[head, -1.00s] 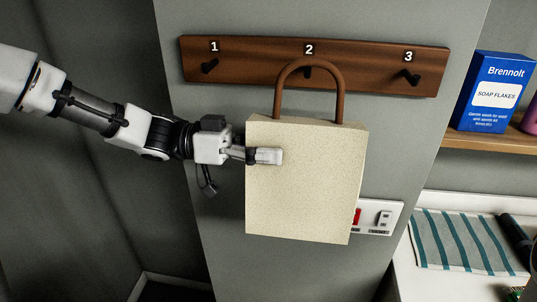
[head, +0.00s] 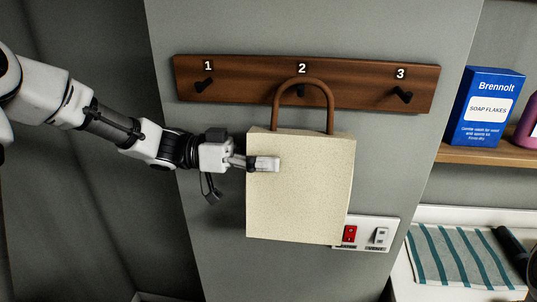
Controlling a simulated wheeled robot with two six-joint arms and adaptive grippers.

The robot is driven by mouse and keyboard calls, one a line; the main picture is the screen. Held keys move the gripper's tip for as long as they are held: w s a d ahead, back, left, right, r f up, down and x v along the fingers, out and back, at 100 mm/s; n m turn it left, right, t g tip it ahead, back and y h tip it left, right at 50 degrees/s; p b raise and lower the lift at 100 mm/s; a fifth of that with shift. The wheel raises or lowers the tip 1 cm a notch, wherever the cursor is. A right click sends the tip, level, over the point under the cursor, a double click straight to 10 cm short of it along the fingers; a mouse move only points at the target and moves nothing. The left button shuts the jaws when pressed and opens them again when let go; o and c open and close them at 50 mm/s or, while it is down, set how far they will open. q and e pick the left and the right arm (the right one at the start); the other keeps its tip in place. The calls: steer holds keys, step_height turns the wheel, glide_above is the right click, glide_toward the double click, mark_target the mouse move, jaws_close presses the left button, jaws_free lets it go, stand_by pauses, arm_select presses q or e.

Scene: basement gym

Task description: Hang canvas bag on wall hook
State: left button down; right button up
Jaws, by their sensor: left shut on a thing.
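The cream canvas bag (head: 300,195) with a brown loop handle (head: 306,82) is upright in front of the wall. My left gripper (head: 263,164) is shut on the bag's left side near its top. The wooden hook board (head: 350,92) carries black hook 1 (head: 203,85), hook 2 (head: 300,91) and hook 3 (head: 402,95). In the picture, hook 2 shows inside the handle loop, below its top. I cannot tell whether the handle touches the hook. My right gripper is not in view.
A shelf (head: 470,154) on the right holds a blue soap flakes box (head: 487,107) and a pink container (head: 529,127). A striped cloth (head: 463,256) lies on a white counter below.

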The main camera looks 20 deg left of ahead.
arm_select(q)
steer(key=shift+s+r, duration=0.1)
steer(key=shift+c, duration=0.8)
jaws_free()
steer(key=v, duration=1.2)
steer(key=shift+d, duration=0.1)
